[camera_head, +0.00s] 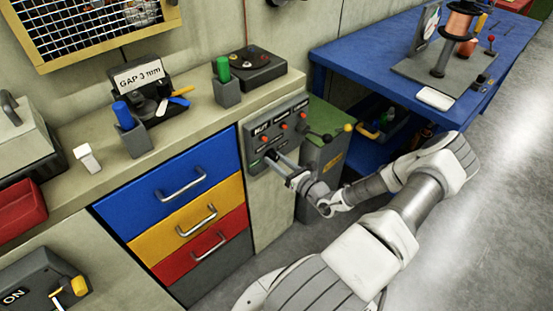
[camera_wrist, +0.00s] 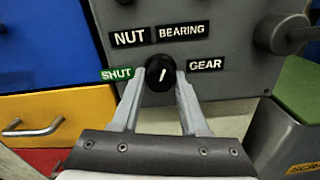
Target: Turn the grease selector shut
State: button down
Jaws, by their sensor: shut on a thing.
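The grease selector is a round black knob (camera_wrist: 160,74) on a grey panel (camera_wrist: 225,55). Its white pointer line leans up and slightly right, toward the BEARING label (camera_wrist: 181,31). The green SHUT label (camera_wrist: 117,74) is left of the knob, NUT (camera_wrist: 131,38) is upper left and GEAR (camera_wrist: 205,65) is right. My gripper (camera_wrist: 161,70) is shut on the knob, one finger on each side. In the head view my gripper (camera_head: 277,164) reaches the lower part of the panel (camera_head: 256,133) and the knob is hidden there.
Blue, yellow and red drawers (camera_head: 166,190) with bar handles are left of the panel. A blue bench (camera_head: 340,50) stands farther right.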

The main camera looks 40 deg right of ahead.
jog(key=n+p, duration=0.2)
jog(key=n, duration=0.3)
jog(key=shift+p, duration=0.35)
jog(key=n+p, duration=0.1)
jog(key=n, duration=0.5)
jog(key=shift+d+n, duration=0.15)
jog(key=shift+n, duration=0.15)
jog(key=n, duration=1)
jog(key=shift+r+n, duration=0.15)
jog(key=shift+n, duration=0.25)
jog(key=shift+c, duration=2.1)
grip_release()
jog(key=shift+s, duration=0.15)
